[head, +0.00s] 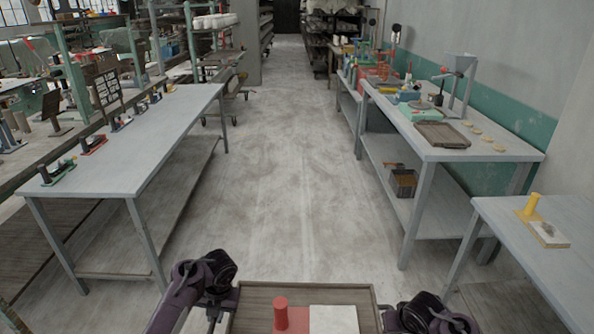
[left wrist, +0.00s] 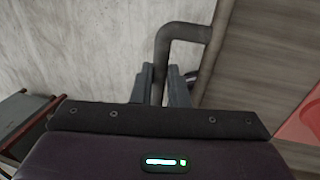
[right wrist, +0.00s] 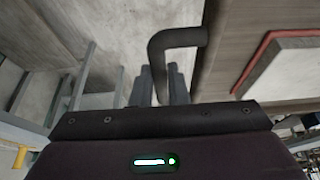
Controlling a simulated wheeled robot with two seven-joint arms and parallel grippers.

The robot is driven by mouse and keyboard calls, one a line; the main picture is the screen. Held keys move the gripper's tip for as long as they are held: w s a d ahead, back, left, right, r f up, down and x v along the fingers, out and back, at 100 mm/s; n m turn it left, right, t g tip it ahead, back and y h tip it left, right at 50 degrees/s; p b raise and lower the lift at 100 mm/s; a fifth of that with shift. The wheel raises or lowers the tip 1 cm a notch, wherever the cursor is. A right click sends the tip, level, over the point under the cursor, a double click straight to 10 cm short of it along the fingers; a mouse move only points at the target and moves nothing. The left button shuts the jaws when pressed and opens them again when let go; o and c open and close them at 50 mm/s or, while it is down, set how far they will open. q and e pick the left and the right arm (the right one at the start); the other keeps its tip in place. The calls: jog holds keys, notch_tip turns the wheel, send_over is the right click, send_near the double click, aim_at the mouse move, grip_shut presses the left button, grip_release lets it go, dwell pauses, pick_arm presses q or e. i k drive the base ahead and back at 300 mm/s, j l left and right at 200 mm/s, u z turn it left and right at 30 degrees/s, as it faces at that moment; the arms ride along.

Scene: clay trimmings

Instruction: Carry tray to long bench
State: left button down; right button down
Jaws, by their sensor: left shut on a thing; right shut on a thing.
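A brown wooden tray (head: 254,300) is held in front of me at the bottom of the head view, its near part cut off. On it are a red block with an upright red knob (head: 281,310) and a pale slab (head: 335,320). My left gripper (head: 219,308) is shut on the tray's dark bent handle (left wrist: 185,31) at the left side. My right gripper (right wrist: 162,85) is shut on the other dark handle (right wrist: 178,37) at the right side. A long grey bench (head: 150,130) stands ahead on the left, apart from the tray.
Small clamp-like tools stand along the long bench's left edge; its top is otherwise clear. A grey workbench (head: 470,153) on the right carries another tray (head: 442,134) and tools. A nearer table (head: 540,265) stands at right. The concrete aisle (head: 280,160) between is free.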

aim_at(139, 150)
jog(key=i, duration=4.4)
jog(key=i+u, duration=0.2)
jog(key=i, duration=0.8)
jog(key=u, duration=2.45)
jog(key=i+u, duration=0.45)
jog(key=i+j, duration=0.05)
